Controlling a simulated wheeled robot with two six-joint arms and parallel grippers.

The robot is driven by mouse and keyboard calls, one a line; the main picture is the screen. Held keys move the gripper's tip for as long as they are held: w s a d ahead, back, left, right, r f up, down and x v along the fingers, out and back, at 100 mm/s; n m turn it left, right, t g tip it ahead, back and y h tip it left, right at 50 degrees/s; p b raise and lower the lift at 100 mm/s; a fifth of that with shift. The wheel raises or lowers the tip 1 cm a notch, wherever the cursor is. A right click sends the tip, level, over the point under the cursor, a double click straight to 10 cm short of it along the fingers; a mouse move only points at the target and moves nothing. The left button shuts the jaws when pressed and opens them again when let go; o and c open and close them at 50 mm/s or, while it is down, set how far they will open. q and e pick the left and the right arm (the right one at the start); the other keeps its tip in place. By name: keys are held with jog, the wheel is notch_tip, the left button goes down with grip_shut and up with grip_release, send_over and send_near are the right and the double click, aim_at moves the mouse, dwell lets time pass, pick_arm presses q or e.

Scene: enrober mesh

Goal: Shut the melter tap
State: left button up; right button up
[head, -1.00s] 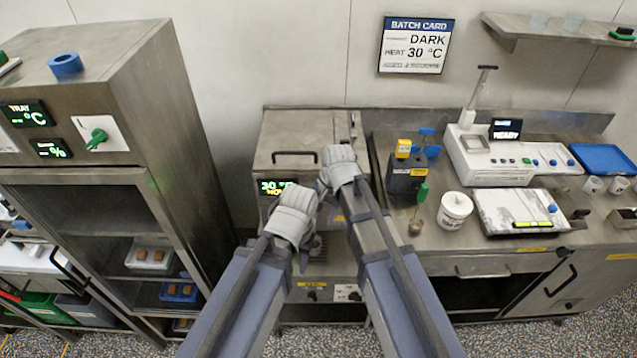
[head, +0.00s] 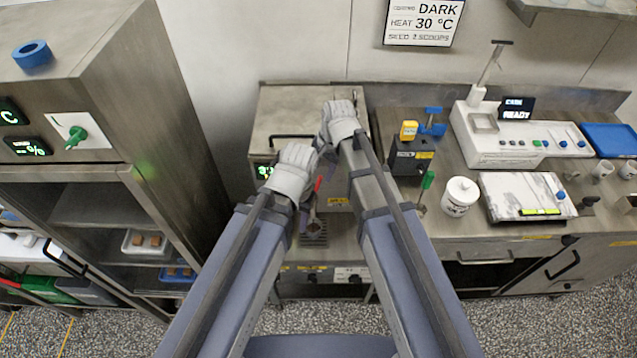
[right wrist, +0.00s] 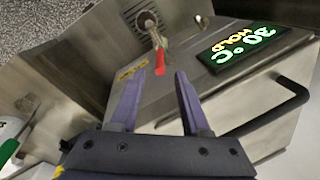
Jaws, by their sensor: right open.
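The melter is a steel box (head: 285,112) with a handle and a green display, against the back wall. Its tap has a red lever (head: 318,184) that shows between my two hands. In the right wrist view the tap body (right wrist: 154,36) sits on the melter's front, with the red lever (right wrist: 160,62) hanging from it. My right gripper (right wrist: 157,76) is open and empty, its purple fingers pointing at the lever, which lies just beyond and between the tips in the picture. My left gripper (head: 303,208) is beside the tap; its fingers are mostly hidden by its own hand.
A drain grate (head: 314,232) lies below the tap. The melter's display (right wrist: 243,44) reads 30 °C HOLD. A dark box (head: 408,160) and a white tub (head: 459,196) stand on the counter to the right. A tall steel cabinet (head: 150,90) stands left.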

aim_at(319, 184)
jog(key=f+b, duration=0.4)
jog(key=f, duration=0.1)
jog(key=a+f+b, duration=0.1)
jog(key=f+b, duration=0.1)
jog(key=shift+w+f+b, duration=0.15)
jog(key=shift+w+b, duration=0.2)
jog(key=shift+b, duration=0.05)
jog(key=shift+c, duration=0.4)
grip_shut()
dwell(0.7)
